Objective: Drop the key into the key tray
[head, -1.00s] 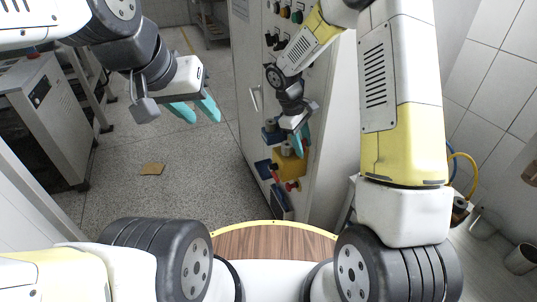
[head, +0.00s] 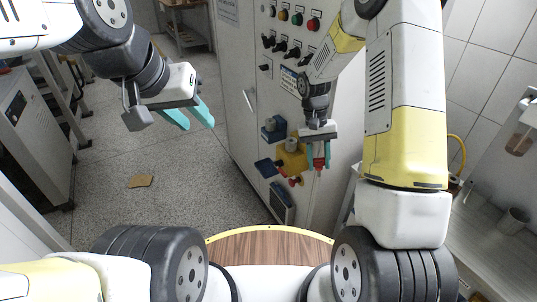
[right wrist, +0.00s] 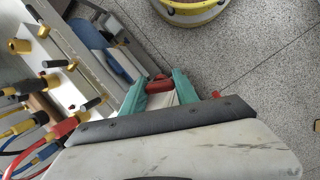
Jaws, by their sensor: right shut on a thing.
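My right gripper (head: 318,164) is shut on a red key (head: 318,167), held in front of the cabinet's right edge. In the right wrist view the key's red end (right wrist: 160,83) shows between the teal fingertips; the rest of it is hidden. A blue-grey tray-like holder (head: 282,202) is low on the cabinet front, left of and below the right gripper. I cannot tell for sure that it is the key tray. My left gripper (head: 199,122) is open and empty, above the floor to the left.
The cabinet (head: 245,75) carries buttons and black switches. A yellow block (head: 291,160) with red parts and blue holders (head: 274,130) stick out beside the right gripper. A brown piece (head: 140,181) lies on the floor. My round wooden top (head: 270,247) is empty.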

